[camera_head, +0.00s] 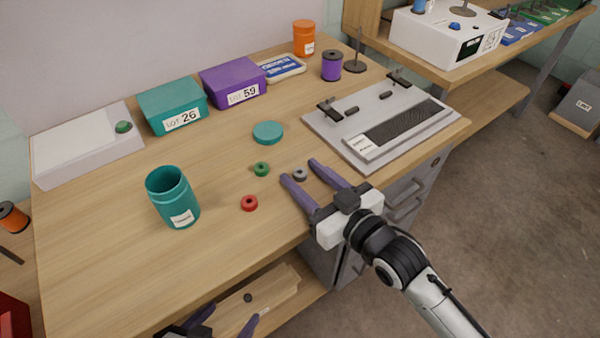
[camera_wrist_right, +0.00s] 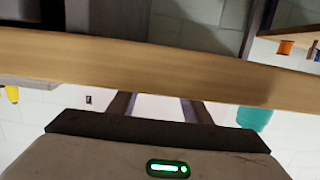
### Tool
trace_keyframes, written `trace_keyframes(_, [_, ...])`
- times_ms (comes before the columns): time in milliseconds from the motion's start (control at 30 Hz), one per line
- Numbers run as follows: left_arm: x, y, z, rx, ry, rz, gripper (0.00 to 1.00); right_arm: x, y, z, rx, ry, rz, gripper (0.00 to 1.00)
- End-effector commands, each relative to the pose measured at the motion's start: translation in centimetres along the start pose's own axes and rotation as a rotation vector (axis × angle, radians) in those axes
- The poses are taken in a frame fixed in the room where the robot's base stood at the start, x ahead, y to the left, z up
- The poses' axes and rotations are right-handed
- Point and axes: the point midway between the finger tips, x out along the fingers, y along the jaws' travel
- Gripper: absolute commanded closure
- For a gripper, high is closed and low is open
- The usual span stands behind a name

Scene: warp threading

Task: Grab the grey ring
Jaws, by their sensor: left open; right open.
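The small grey ring (camera_head: 299,174) lies on the wooden table, between the fingertips of my right gripper (camera_head: 298,170) in the head view. That gripper is open, with one purple-grey finger on each side of the ring; I cannot tell whether either touches it. In the right wrist view the open fingers (camera_wrist_right: 160,104) show but the ring is not visible. My left gripper (camera_head: 234,314) is open and empty at the bottom of the head view, low in front of the table's edge.
A red ring (camera_head: 249,203) and a green ring (camera_head: 262,169) lie left of the grey one. A teal jar (camera_head: 174,200) stands further left, and its teal lid (camera_head: 268,132) lies behind. A grey board with a comb-like strip (camera_head: 400,125) sits to the right.

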Motion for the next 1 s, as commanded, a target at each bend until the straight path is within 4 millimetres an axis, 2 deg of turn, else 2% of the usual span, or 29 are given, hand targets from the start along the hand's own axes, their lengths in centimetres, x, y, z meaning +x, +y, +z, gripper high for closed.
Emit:
trace_keyframes(167, [0.1, -0.1, -0.6, 0.002, 0.010, -0.001, 0.27, 0.0, 0.0, 0.0, 0.000, -0.001, 0.000, 0.56])
trace_keyframes(267, [0.1, -0.1, -0.6, 0.002, 0.010, -0.001, 0.27, 0.0, 0.0, 0.0, 0.000, -0.001, 0.000, 0.69])
trace_keyframes(433, [0.1, -0.1, -0.5, 0.001, 0.009, -0.001, 0.27, 0.0, 0.0, 0.0, 0.000, -0.001, 0.000, 0.98])
trace_keyframes(767, [-0.1, 0.0, -0.1, -0.001, 0.001, 0.000, 0.27, 0.0, 0.0, -0.1, 0.000, 0.000, 0.000, 0.99])
trace_keyframes(867, [-0.2, 0.0, -0.2, -0.001, 0.001, 0.000, 0.27, -0.1, 0.0, -1.0, -0.001, 0.003, 0.000, 0.99])
trace_keyframes(1000, [-0.6, 0.0, -0.6, -0.003, 0.003, -0.001, 0.27, -0.5, 0.0, -3.6, -0.001, 0.005, -0.001, 0.99])
